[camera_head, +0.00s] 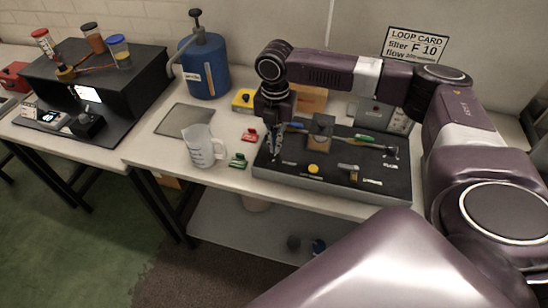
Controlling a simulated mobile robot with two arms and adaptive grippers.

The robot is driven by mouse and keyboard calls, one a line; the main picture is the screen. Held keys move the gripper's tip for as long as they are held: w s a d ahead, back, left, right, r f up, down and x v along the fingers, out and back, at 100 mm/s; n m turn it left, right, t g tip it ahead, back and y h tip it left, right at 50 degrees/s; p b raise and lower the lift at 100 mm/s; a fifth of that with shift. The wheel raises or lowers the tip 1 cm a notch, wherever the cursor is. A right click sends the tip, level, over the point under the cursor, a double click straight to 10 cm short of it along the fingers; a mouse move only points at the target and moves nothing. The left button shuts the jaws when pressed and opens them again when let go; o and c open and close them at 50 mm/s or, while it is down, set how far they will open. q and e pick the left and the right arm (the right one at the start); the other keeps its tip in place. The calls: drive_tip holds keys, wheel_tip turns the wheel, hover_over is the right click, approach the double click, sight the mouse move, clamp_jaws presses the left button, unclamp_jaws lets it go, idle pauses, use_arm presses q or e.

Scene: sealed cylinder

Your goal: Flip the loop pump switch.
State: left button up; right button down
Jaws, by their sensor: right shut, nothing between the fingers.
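A dark sloped panel (330,183) sits on the right of the bench. It carries a yellow round knob (313,169), a blue-handled part, a green-handled lever (364,138), a small toggle-like part (390,152) at the right and a yellow-and-grey part (349,168) at the front. Labels on the panel are too small to read, so I cannot tell which part is the loop pump switch. My right gripper (274,150) points down over the panel's left end, shut and empty. I cannot tell whether it touches the panel. My left gripper is not in view.
A clear measuring jug (203,150), a red clip-like item (250,135) and a green one (239,161) stand left of the panel. A blue pump tank (206,68) stands behind. A grey box (378,114) is at the back right. A black apparatus (126,70) fills the left bench.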

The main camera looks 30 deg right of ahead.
sight(275, 155)
drive_tip(key=shift+s+f, duration=0.1)
drive_tip(key=shift+f, duration=1.1)
idle(0.4)
drive_tip(key=shift+r, duration=0.1)
drive_tip(key=shift+r+p, duration=0.7)
drive_tip(key=shift+p, duration=0.15)
wheel_tip(275, 155, up, 6)
drive_tip(key=p, duration=0.6)
drive_tip(key=shift+f, duration=0.25)
drive_tip(key=shift+f, duration=0.1)
